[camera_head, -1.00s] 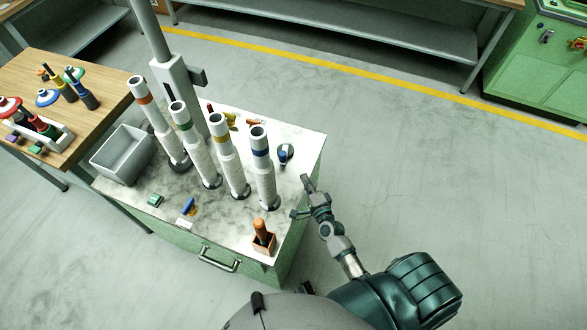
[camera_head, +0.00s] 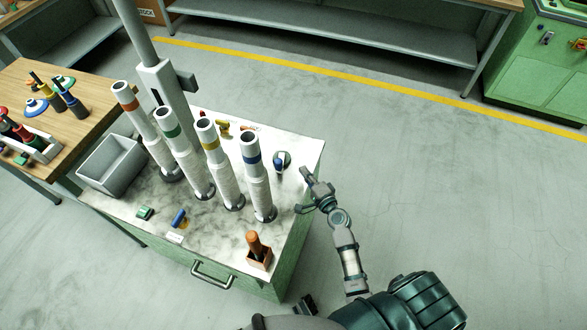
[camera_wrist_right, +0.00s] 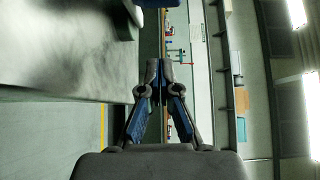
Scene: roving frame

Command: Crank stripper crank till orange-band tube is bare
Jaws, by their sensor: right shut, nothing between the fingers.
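The orange-band tube (camera_head: 137,112) is the leftmost of several upright white tubes on the marble-topped cabinet (camera_head: 215,240) in the head view. Its orange band is near the top, and pale wrapping shows lower down. A small dark-and-white knobbed piece (camera_head: 281,162) sits near the cabinet's right edge; I cannot tell whether it is the stripper crank. My right gripper (camera_head: 306,187) is at that edge, just right of and nearer than this piece, apart from the tubes. In the right wrist view its fingers (camera_wrist_right: 156,68) are together and empty. My left gripper is out of view.
Green-, yellow- and blue-band tubes (camera_head: 257,175) stand right of the orange-band one, by a grey post (camera_head: 165,85). The floor to the right is clear.

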